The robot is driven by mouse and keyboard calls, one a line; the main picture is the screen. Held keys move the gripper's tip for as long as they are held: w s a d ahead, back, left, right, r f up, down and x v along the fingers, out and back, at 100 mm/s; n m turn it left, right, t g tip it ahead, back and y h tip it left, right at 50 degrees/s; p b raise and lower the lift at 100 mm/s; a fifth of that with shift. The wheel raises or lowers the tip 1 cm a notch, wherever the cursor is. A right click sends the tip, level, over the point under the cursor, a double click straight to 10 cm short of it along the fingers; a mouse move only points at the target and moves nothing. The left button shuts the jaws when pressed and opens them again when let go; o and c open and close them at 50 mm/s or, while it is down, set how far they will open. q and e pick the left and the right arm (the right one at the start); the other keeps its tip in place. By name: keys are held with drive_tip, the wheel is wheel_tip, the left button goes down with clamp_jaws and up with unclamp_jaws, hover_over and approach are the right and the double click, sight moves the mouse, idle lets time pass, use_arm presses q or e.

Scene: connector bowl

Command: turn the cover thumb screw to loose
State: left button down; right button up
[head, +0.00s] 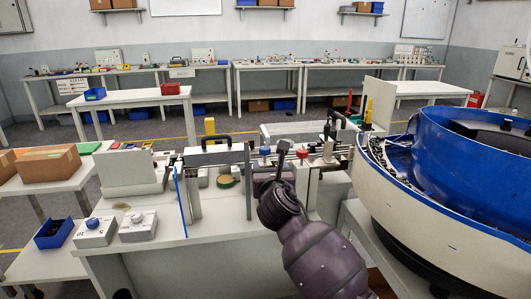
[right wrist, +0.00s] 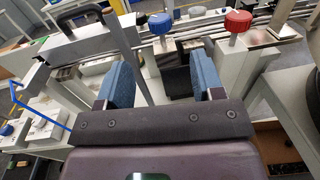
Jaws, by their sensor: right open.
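Two round thumb-screw knobs stand at the rail of the station: a blue one (head: 265,151) and a red one (head: 302,154). In the right wrist view the blue knob (right wrist: 160,21) is ahead, between the fingers' lines, and the red knob (right wrist: 238,20) is farther right. I cannot tell which is the cover screw, or how tight either is. My right gripper (head: 280,158) is beside the knobs in the head view. Its blue-padded fingers are apart and empty in the wrist view (right wrist: 163,75), touching neither knob. My left gripper is not seen.
A black-handled cover (head: 215,143) and a thin upright post (head: 248,180) stand left of the knobs. A large blue-and-white bowl (head: 440,190) fills the right side. Control boxes with knobs (head: 138,226) sit at front left. The station's front surface (head: 215,260) is clear.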

sight(265, 151)
drive_tip(key=w+b, duration=0.1)
drive_tip(key=w, duration=0.2)
drive_tip(key=w+b, duration=0.1)
drive_tip(key=w, duration=0.2)
drive_tip(key=w+a+b, duration=0.1)
drive_tip(key=w, duration=0.2)
drive_tip(key=shift+f, duration=0.3)
drive_tip(key=shift+w+a+r+b, duration=0.1)
drive_tip(key=shift+w+r+b, duration=0.15)
drive_tip(key=shift+w, duration=0.4)
drive_tip(key=shift+c, duration=0.3)
